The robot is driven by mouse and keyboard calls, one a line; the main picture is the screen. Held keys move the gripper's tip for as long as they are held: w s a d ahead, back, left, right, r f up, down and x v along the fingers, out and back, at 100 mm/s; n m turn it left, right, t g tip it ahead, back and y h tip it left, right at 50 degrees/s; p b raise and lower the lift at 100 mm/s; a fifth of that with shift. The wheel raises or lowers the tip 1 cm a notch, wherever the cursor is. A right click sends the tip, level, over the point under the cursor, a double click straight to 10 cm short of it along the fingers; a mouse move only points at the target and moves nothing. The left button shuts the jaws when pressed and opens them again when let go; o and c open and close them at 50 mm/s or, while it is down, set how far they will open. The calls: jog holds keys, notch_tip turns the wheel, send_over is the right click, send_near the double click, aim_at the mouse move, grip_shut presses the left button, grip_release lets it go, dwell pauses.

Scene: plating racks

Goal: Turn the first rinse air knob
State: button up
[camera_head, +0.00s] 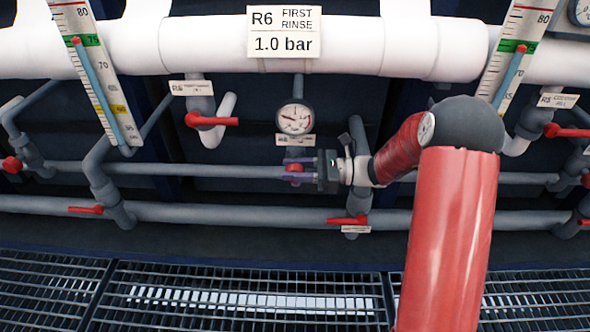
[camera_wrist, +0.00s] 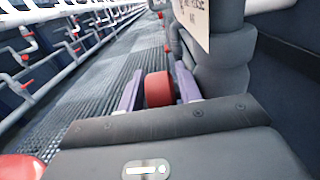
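The red first rinse air knob (camera_head: 294,168) sits on the grey pipe, below a round gauge (camera_head: 295,119) and a small label plate (camera_head: 294,140). My gripper (camera_head: 290,168) reaches it from the right, with one purple finger above the knob and one below. The knob's far side is hidden.
A large white pipe (camera_head: 330,48) with an R6 FIRST RINSE sign (camera_head: 284,32) runs overhead. Red-handled valves (camera_head: 215,121) and (camera_head: 347,220) stand nearby on grey pipes. Thermometer strips (camera_head: 95,75) flank the station. Floor grating (camera_head: 245,299) lies below.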

jog(key=shift+c, duration=0.2)
jog(key=c, duration=0.7)
jog(key=shift+o, duration=0.2)
jog(key=shift+d+y, duration=0.1)
jog(key=shift+y, duration=0.7)
jog(key=o, duration=0.7)
jog(key=d+f, duration=0.1)
jog(key=d, duration=0.6)
jog(key=shift+s+d+p, duration=0.15)
jog(key=shift+d+p, duration=0.2)
jog(key=shift+d, duration=0.05)
jog(key=shift+f, duration=0.1)
